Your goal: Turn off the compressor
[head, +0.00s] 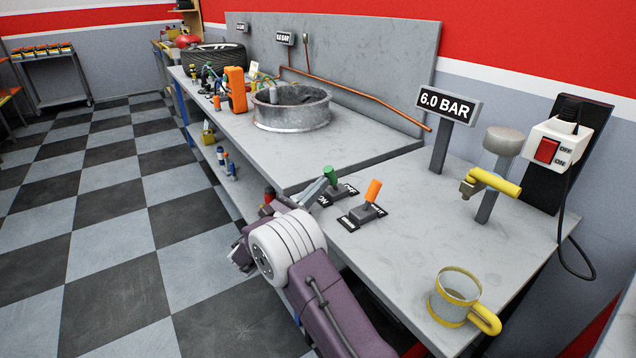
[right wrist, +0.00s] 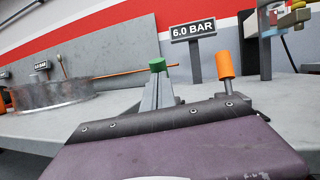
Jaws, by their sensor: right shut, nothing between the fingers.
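A green-topped lever (head: 330,176) and an orange-topped lever (head: 373,191) stand on dark labelled plates at the front of the near bench; the green one's plate reads ON and OFF. My right gripper (head: 317,189) is shut and empty, its tips close beside the green lever; I cannot tell whether they touch. In the right wrist view the gripper (right wrist: 156,95) overlaps the green lever (right wrist: 157,64), with the orange lever (right wrist: 226,65) to its right. A white box with a red switch (head: 547,150), marked OFF and ON, is on the right. A sign (head: 447,105) reads 6.0 BAR. My left gripper is out of view.
A yellow-handled valve (head: 494,181) on a post and a yellow-handled mug (head: 455,295) stand on the near bench (head: 420,230). A metal ring tub (head: 291,108) and an orange meter (head: 236,89) are on the far bench. The checkered floor at left is clear.

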